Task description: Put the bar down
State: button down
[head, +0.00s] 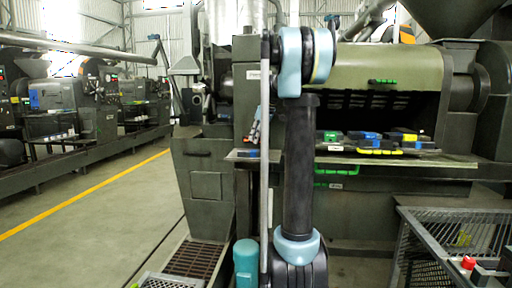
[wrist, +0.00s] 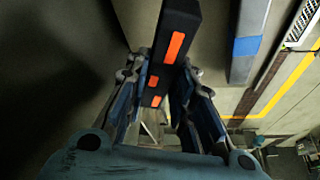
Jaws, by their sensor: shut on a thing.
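The bar (wrist: 183,18) is black with orange patches and shows in the wrist view, running from the top edge down between the fingers. My gripper (wrist: 162,72) is shut on it, with a blue-padded finger on each side. The far end of the bar leaves the picture. In the head view my arm and a thin upright grey rod partly cover the gripper area, and I cannot make out the bar there.
A shelf (head: 455,160) on the green machine holds several black, green, blue and yellow items. A mesh cart (head: 415,250) stands front right. The floor (head: 90,235) at left is open.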

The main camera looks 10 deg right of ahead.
jog(key=shift+f, duration=1.9)
jog(key=c, duration=1.4)
grip_release()
jog(key=shift+o, duration=0.2)
